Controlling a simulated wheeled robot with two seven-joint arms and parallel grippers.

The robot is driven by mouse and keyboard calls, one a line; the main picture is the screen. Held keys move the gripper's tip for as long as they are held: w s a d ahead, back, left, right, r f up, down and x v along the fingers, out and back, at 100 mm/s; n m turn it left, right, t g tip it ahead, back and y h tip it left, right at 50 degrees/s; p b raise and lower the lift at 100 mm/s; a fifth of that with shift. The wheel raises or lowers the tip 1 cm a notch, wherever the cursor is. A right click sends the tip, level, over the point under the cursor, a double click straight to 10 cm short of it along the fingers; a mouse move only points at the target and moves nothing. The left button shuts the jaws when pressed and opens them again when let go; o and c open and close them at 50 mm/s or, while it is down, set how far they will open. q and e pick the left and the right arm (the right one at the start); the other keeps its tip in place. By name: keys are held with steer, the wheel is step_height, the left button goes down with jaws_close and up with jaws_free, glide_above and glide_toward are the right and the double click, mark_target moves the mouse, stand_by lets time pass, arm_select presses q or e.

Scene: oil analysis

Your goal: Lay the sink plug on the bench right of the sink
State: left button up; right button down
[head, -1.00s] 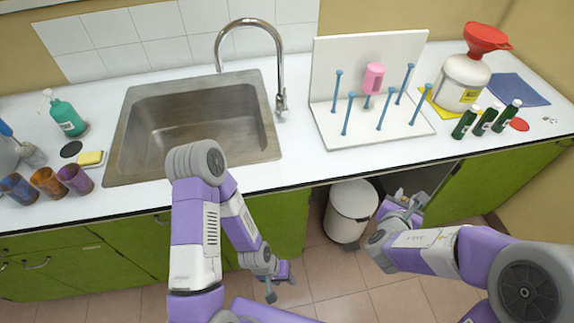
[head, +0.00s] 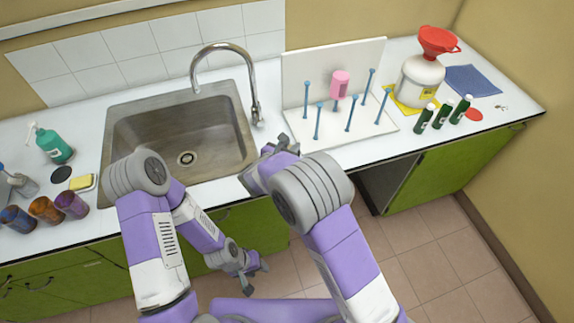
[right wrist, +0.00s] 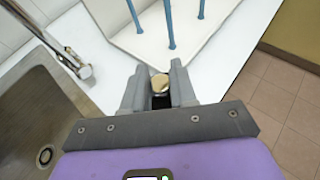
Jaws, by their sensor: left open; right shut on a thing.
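My right gripper (right wrist: 158,90) is shut on a small round gold-topped piece (right wrist: 159,82), apparently the sink plug, with something dark below it between the fingers. In the head view my right gripper (head: 280,145) is over the bench front, just right of the sink (head: 185,125); the plug cannot be made out there. Whether it touches the bench, I cannot tell. The sink's drain (head: 186,158) shows uncovered. My left gripper (head: 255,279) is open and empty, low in front of the green cabinets.
A white peg rack (head: 340,134) stands close behind and right of my right gripper. The faucet (head: 254,105) rises at the sink's back right. A black disc (head: 61,174), yellow sponge (head: 82,183) and several cups stand left of the sink. White bench (head: 390,147) is bare along the front right.

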steer(key=f, duration=0.6)
steer(key=f+b, duration=0.1)
steer(key=f, duration=0.3)
steer(key=shift+w+a, duration=0.1)
steer(key=shift+a, duration=0.25)
steer(key=shift+f, duration=0.1)
steer(key=shift+f+b, duration=0.15)
steer(key=shift+b, duration=0.15)
steer(key=c, duration=0.8)
jaws_free()
steer(key=shift+c, duration=0.2)
